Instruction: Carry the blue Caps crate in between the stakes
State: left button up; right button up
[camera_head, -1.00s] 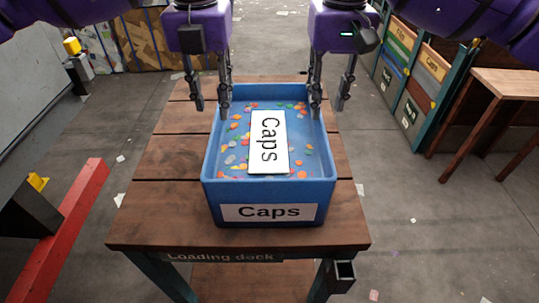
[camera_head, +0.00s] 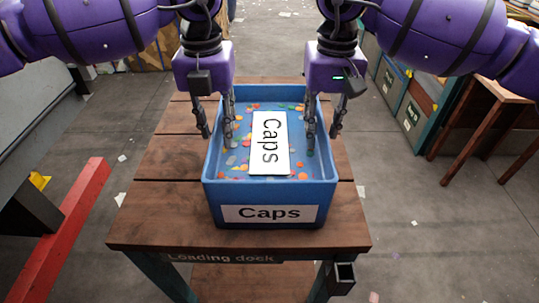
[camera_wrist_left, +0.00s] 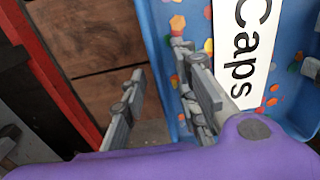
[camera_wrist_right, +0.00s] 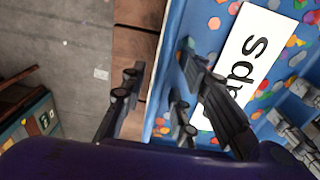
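The blue Caps crate (camera_head: 270,190) stands upright on the wooden loading dock table (camera_head: 150,225), with colourful caps and a white Caps card (camera_head: 268,143) inside. My left gripper (camera_head: 216,139) straddles the crate's left wall, one finger outside and one inside. It is open, with the blue wall (camera_wrist_left: 153,45) between its fingers in the left wrist view. My right gripper (camera_head: 323,142) straddles the right wall the same way. It is open around the blue wall (camera_wrist_right: 168,60) in the right wrist view. I cannot make out any stakes.
A red beam (camera_head: 70,230) lies to the left of the table, beside a grey machine (camera_head: 35,105). A wooden stool (camera_head: 490,110) and labelled bins (camera_head: 412,112) stand at the right. The grey floor (camera_head: 440,230) right of the table is mostly clear.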

pick_arm(q)
jog(key=shift+f, duration=0.6)
pick_arm(e)
jog(key=shift+f, duration=0.6)
pick_arm(q)
grip_shut()
pick_arm(e)
grip_shut()
pick_arm(q)
jog(key=shift+r, duration=0.1)
pick_arm(e)
jog(key=shift+r, duration=0.1)
